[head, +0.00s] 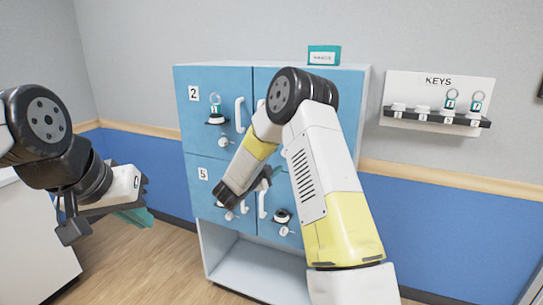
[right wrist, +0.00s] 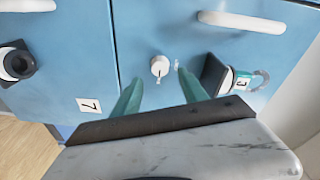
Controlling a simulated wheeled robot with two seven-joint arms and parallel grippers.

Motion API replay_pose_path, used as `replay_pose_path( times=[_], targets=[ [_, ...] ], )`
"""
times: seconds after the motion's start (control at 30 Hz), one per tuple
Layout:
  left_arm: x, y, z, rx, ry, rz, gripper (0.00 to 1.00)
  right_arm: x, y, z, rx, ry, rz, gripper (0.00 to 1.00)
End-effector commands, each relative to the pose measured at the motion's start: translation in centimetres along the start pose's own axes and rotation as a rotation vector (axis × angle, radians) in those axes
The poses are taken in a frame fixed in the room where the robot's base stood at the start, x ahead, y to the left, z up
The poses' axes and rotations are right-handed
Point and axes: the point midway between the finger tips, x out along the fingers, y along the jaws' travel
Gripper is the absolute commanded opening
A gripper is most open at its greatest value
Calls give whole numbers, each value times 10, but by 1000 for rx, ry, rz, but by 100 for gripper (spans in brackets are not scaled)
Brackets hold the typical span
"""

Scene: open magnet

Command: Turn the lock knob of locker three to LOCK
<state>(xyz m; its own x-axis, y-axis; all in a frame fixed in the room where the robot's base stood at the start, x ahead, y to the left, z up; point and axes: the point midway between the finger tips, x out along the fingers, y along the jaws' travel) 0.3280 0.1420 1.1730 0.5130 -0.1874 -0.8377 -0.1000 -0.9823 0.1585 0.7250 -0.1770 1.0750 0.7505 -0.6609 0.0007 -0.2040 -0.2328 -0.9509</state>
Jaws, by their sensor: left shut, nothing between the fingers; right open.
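Locker three is mostly hidden behind my right arm in the head view. The right wrist view shows its blue door (right wrist: 140,30) turned sideways. The white round lock knob (right wrist: 159,67) has a pointer directed towards the bottom of that picture; a small pale mark beside it is unreadable. My right gripper (right wrist: 153,85) is open, its teal fingers pointing at the door with the knob framed between and just beyond the tips. I cannot tell whether they touch it. It also shows in the head view (head: 266,178). My left gripper (head: 138,217) is shut and empty, away from the lockers.
A holder with a teal number-3 key tag (right wrist: 241,80) sits close to the right finger. A white handle (right wrist: 240,21) is above the knob. The neighbouring door has a round black fixture (right wrist: 17,63). A key shelf (head: 437,117) hangs on the wall at right.

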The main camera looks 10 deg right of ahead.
Motion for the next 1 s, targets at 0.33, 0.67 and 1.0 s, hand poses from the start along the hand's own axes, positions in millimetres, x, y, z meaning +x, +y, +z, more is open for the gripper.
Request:
replay_pose_path(
  times=[0.33, 0.67, 1.0],
  targets=[
    [0, 0, 0, 0, 0, 0, 0, 53, 0, 0, 0, 0, 1, 51],
    [0, 0, 0, 0, 0, 0, 0, 62, 0, 0, -1, -2, 0, 51],
    [0, 0, 0, 0, 0, 0, 0, 62, 0, 0, -1, -2, 0, 0]
  ],
)
